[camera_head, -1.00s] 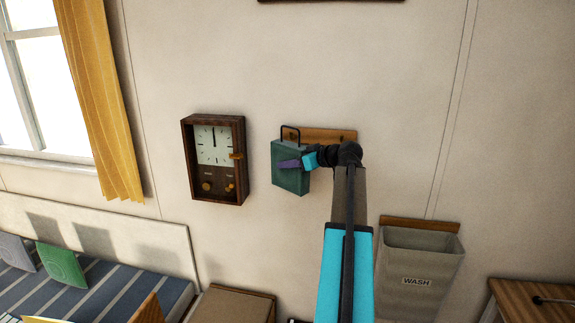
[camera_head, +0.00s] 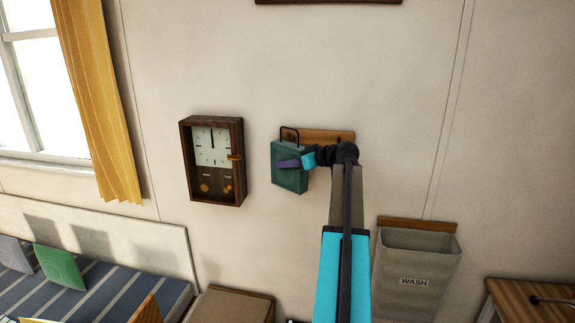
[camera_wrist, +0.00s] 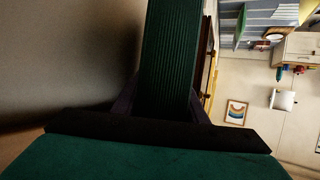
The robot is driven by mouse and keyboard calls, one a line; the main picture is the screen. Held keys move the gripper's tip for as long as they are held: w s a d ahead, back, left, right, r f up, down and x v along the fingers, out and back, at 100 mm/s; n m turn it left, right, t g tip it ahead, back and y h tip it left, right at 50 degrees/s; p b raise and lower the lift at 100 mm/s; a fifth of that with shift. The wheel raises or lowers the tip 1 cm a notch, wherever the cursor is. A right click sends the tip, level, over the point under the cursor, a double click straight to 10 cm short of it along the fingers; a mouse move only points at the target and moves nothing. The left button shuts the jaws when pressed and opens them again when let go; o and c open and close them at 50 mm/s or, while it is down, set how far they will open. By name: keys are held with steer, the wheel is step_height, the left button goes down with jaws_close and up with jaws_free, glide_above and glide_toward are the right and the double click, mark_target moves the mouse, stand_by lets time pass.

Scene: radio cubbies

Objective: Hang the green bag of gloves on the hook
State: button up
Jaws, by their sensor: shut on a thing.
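The green bag (camera_head: 289,178) is upright against the wall in the head view, with a dark loop handle (camera_head: 289,130) standing above its top. My gripper (camera_head: 290,164) is shut on the green bag from the right side. The wooden hook board (camera_head: 325,136) is fixed to the wall just behind and to the right of the loop. The hook itself is hidden, and I cannot tell whether the loop is around it.
A wooden wall clock (camera_head: 212,160) hangs close to the left of the bag. A grey WASH bin (camera_head: 415,265) hangs at lower right. A striped bed (camera_head: 90,285) and a brown box (camera_head: 235,305) are below. The wall above the board is clear.

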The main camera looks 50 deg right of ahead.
steer(key=shift+d+f+b, duration=0.55)
steer(key=shift+f+b, duration=0.1)
steer(key=shift+f, duration=0.05)
steer(key=shift+c, duration=0.5)
steer(key=shift+d+f+b, duration=0.1)
steer(key=shift+f+b, duration=0.7)
steer(key=shift+c, duration=0.5)
steer(key=shift+s, duration=0.1)
steer(key=o, duration=1.2)
steer(key=shift+f, duration=0.1)
steer(key=o, duration=0.3)
steer(key=shift+w+d+f, duration=0.25)
steer(key=shift+d, duration=0.05)
steer(key=shift+a+r, duration=0.25)
steer(key=shift+r, duration=0.05)
steer(key=shift+a+r, duration=0.1)
